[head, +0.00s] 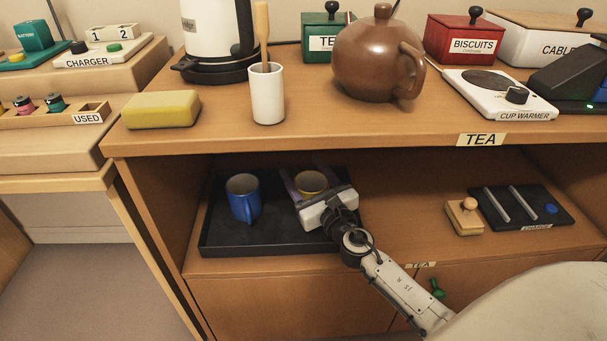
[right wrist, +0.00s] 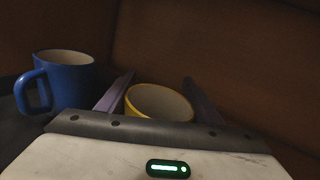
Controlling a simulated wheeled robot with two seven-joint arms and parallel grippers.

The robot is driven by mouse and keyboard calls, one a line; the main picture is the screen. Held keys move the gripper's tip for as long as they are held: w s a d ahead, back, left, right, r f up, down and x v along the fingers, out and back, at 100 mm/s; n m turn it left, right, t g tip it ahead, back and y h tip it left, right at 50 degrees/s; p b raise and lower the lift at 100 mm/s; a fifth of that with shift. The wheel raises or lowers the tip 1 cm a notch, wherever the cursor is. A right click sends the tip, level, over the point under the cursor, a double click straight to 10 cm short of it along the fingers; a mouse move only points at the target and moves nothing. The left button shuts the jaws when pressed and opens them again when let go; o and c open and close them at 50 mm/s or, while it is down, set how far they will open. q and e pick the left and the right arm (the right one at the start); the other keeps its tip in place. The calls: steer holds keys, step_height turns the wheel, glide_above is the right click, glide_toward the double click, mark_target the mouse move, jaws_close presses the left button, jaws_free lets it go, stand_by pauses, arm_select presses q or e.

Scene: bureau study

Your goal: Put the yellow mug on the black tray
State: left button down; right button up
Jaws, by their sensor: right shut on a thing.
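The yellow mug (head: 311,181) is at the right part of the black tray (head: 222,240) on the lower shelf. My right gripper (head: 303,182) is shut on the yellow mug, with its fingers on either side of it. In the right wrist view the mug's rim (right wrist: 160,97) shows between the two fingers (right wrist: 152,92). The gripper body hides the mug's lower part, so I cannot tell whether it touches the tray. A blue mug (head: 243,197) stands upright on the tray to the left; it also shows in the right wrist view (right wrist: 66,80). My left gripper is not in view.
The upper counter (head: 330,123) overhangs the shelf. A brown teapot (head: 376,60), a white cup (head: 267,95) and a yellow sponge (head: 162,109) stand on it. A wooden block with a knob (head: 464,218) and a dark charging pad (head: 545,212) lie right on the shelf.

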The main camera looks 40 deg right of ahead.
steer(key=o, duration=1.7)
steer(key=shift+f, duration=0.1)
steer(key=shift+r, duration=0.2)
steer(key=shift+s+f, duration=0.15)
steer(key=shift+s, duration=0.2)
steer(key=s, duration=0.3)
steer(key=s+a, duration=0.1)
steer(key=s, duration=0.3)
steer(key=s+a+b, duration=0.1)
steer(key=s, duration=0.2)
steer(key=shift+s+f, duration=0.15)
steer(key=shift+f, duration=0.05)
steer(key=shift+s+r, duration=0.1)
steer(key=shift+s, duration=0.35)
